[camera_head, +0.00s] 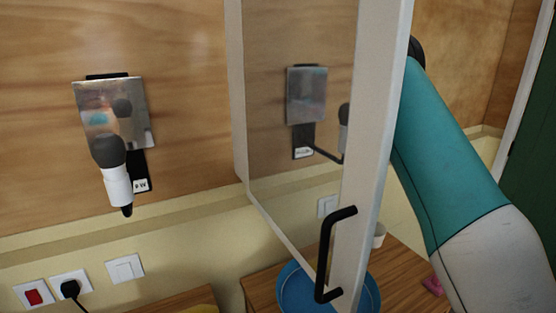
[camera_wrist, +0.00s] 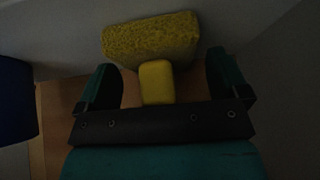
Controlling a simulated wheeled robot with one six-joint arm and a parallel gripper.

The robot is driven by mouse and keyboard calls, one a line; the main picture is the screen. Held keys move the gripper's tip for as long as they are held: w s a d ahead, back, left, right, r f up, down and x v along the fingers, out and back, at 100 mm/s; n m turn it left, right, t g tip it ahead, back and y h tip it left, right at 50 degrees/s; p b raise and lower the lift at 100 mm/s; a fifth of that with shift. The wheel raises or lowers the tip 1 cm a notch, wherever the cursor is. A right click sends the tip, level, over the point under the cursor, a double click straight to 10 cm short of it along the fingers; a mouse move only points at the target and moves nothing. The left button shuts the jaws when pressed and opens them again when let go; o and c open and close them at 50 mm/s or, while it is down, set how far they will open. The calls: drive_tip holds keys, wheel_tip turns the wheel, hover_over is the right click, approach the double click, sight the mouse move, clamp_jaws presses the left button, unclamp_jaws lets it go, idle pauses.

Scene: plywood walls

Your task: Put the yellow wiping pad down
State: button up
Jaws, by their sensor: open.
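The yellow wiping pad (camera_wrist: 150,38) shows in the wrist view as a rough yellow block with a smooth yellow handle (camera_wrist: 157,82). The handle points back toward my gripper (camera_wrist: 160,74). My gripper is open, with one dark green finger on each side of the handle and a visible gap to both. The pad lies just beyond the fingertips, near a pale wall, apparently on a brown wooden surface. In the head view my gripper is hidden; my arm reaches down the right side. I cannot identify the pad there.
A framed glass door with a black handle (camera_head: 330,255) stands in front of my arm. A blue round object (camera_head: 290,288) and a white cup (camera_head: 379,236) are on a wooden top (camera_head: 400,262). Sockets (camera_head: 70,286) and a wall-mounted device (camera_head: 117,185) are at left.

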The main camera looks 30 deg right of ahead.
drive_tip(key=shift+r, duration=0.25)
drive_tip(key=b+v, duration=0.3)
drive_tip(key=v, duration=0.4)
drive_tip(key=shift+s+r, duration=0.1)
drive_tip(key=shift+c, duration=0.4)
idle(0.5)
